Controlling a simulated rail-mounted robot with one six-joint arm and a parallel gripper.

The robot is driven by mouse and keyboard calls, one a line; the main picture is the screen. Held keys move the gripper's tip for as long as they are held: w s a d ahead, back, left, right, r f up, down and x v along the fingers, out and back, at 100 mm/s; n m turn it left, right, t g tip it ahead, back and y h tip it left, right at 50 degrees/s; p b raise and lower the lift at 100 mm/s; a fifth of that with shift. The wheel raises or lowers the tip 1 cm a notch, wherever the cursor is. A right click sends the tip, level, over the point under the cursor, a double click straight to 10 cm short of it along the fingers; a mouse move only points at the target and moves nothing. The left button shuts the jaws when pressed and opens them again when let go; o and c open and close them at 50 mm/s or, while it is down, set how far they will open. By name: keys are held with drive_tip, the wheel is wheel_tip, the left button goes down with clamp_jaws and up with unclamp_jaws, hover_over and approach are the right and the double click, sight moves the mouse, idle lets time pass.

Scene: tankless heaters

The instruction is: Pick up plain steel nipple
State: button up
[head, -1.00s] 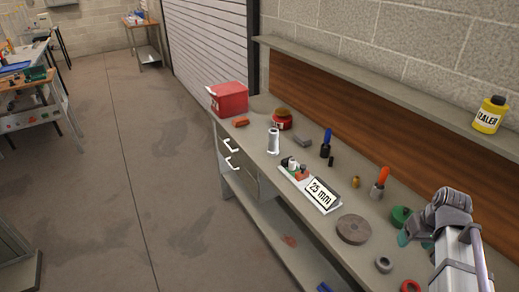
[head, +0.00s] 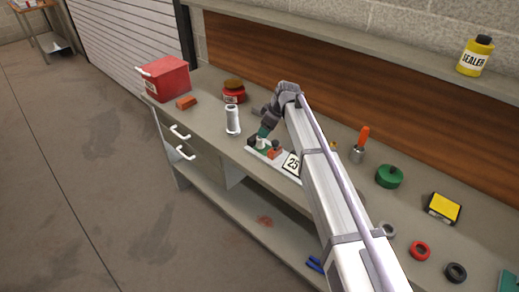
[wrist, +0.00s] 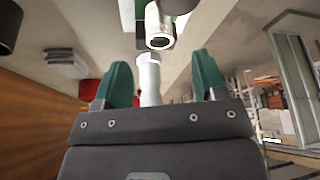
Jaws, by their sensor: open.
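My gripper (head: 264,132) is over the left end of the small white tray (head: 281,163), its green fingertips close to the small fittings there. In the wrist view my gripper (wrist: 162,80) is open, with nothing clasped between its green fingers. A short pale steel piece with an open end, seemingly the plain steel nipple (wrist: 158,28), stands on the tray beyond the fingertips. In the head view it is small and partly hidden by the gripper. A taller silver cylinder (head: 233,120) stands upright behind; it seems to show between the fingers in the wrist view (wrist: 149,78).
An orange piece (head: 275,149) and the 25 mm sign (head: 292,164) are on the tray. A red box (head: 163,78), an orange block (head: 186,102) and a red tin (head: 234,95) stand farther left and back. My arm hides part of the bench to the right.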

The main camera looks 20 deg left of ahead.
drive_tip(key=shift+a+f, duration=0.1)
drive_tip(key=shift+f, duration=0.25)
drive_tip(key=b+x, duration=0.4)
drive_tip(key=x, duration=0.1)
drive_tip(key=shift+f+b, duration=0.2)
drive_tip(key=shift+b, duration=0.2)
drive_tip(key=shift+r, duration=0.3)
drive_tip(key=c, duration=1.1)
wheel_tip(320, 180, up, 10)
drive_tip(key=p, duration=1)
